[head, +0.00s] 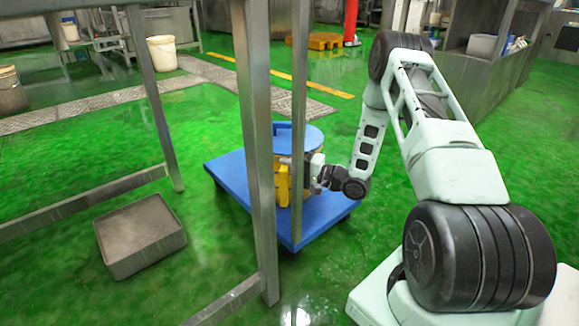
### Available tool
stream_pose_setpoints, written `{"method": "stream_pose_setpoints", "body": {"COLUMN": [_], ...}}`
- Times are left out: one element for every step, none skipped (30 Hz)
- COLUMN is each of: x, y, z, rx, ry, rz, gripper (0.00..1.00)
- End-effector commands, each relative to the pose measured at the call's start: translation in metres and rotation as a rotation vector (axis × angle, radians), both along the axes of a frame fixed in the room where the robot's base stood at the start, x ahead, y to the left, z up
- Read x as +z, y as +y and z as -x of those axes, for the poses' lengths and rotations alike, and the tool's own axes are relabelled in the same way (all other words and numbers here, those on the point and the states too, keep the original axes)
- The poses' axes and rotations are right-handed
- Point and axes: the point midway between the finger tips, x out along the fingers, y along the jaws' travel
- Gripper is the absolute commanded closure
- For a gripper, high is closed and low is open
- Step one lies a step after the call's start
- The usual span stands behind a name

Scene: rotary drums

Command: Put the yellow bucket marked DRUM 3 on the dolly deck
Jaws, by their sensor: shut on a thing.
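A yellow bucket (284,188) with a blue lid (301,138) stands upright over the blue dolly deck (324,214) in the head view. Steel legs in front hide much of it, and no marking on it can be read. My gripper (311,174) reaches in from the right and is shut on the bucket's right side. The fingertips are partly hidden by a steel leg.
A steel frame (256,130) with upright legs and low rails stands between the camera and the dolly. A grey tray (139,236) lies on the floor at left. White buckets (162,53) stand farther back. Green floor right of the dolly is clear up to my base.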

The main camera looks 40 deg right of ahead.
Motion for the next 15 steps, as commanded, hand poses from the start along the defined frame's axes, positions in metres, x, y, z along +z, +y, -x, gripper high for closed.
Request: {"method": "stream_pose_setpoints", "body": {"x": [0.0019, 0.0022, 0.0027, 0.0028, 0.0029, 0.0028, -0.0013, -0.0013, -0.0012, -0.0011, -0.0011, -0.001, -0.0009, -0.0009, -0.0009], "y": [-0.0006, -0.0006, -0.0006, -0.0006, -0.0006, -0.0006, -0.0003, -0.0002, -0.0002, -0.0003, -0.0003, -0.0003, -0.0002, -0.0002, -0.0002], "z": [-0.0012, -0.0012, -0.0011, -0.0011, -0.0011, -0.0009, 0.0005, 0.0005, 0.0005, 0.0005, 0.0005, 0.0005, 0.0004, 0.0004, 0.0004], "rx": [0.0, 0.0, 0.0, 0.0, 0.0, 0.0, -0.001, -0.001, -0.001, -0.001, -0.001, -0.001, -0.001, -0.001, -0.001], "ry": [-0.009, -0.009, -0.009, -0.009, -0.009, -0.009, 0.004, 0.004, 0.004, 0.004, 0.004, 0.003, 0.003, 0.003, 0.003], "rz": [0.002, 0.002, 0.002, 0.002, 0.001, 0.001, -0.001, -0.001, -0.001, -0.001, -0.001, -0.002, -0.002, -0.001, -0.001], "gripper": [1.0, 1.0, 1.0, 1.0, 1.0, 1.0, 0.79, 0.71, 0.63, 0.63, 0.63, 0.63, 0.63, 0.63, 0.63]}}
